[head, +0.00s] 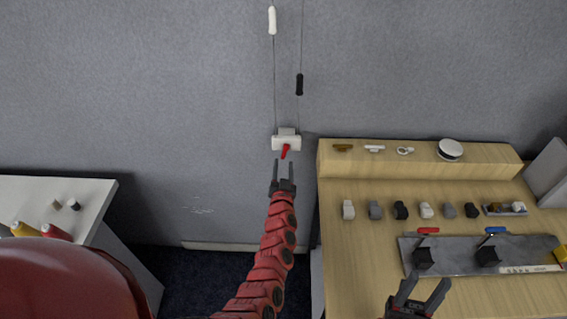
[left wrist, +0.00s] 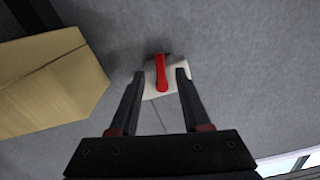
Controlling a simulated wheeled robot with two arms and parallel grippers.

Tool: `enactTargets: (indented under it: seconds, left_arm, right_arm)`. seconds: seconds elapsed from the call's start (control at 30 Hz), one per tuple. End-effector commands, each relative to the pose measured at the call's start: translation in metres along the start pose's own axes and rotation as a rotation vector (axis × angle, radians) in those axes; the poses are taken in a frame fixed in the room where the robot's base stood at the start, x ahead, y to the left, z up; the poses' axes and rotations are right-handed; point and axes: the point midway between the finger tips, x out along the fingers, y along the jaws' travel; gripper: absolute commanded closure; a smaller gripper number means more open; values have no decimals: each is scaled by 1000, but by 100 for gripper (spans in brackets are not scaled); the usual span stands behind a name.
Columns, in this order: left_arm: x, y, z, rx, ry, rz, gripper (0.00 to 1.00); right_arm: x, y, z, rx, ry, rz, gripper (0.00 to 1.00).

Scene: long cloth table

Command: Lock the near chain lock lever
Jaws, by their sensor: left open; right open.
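The chain lock (head: 280,143) is a small white block on the grey wall, with two thin chains running up from it. Its red lever (head: 285,152) points downward and slightly left. In the left wrist view the red lever (left wrist: 161,74) lies in front of the white lock body (left wrist: 151,92), between my fingertips in the picture. My left gripper (head: 283,164) is open just below the lever, and contact cannot be told. My right gripper (head: 427,288) is open and empty over the wooden table's front part.
A white handle (head: 272,20) and a black handle (head: 299,84) hang on the chains above. The wooden table (head: 365,260) at right has a raised back ledge (head: 490,170), several small knobs and a metal plate (head: 455,258) with clamps. A white table (head: 90,190) stands left. The wall around the lock is clear.

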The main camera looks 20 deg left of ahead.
Motion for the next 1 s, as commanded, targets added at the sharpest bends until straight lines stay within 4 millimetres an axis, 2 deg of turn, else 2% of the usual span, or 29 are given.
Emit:
enactTargets:
  seconds: [0.1,0.23,0.63,0.67,0.9,1.0]
  left_arm:
    - [17,0,1,0,2,-1,52]
    - [27,-1,1,0,2,-4,52]
    - [33,-1,0,0,1,-2,52]
    - [33,-1,0,0,1,-2,56]
    - [33,-1,0,0,1,-2,99]
    - [33,0,0,0,1,-2,100]
  right_arm:
    - [-8,0,1,0,0,0,50]
    - [-10,0,2,0,0,0,50]
    - [-11,-1,2,0,0,0,50]
    - [-11,-1,2,0,0,0,50]
    - [-11,-1,2,0,0,0,50]
    - [-11,-1,2,0,0,0,50]
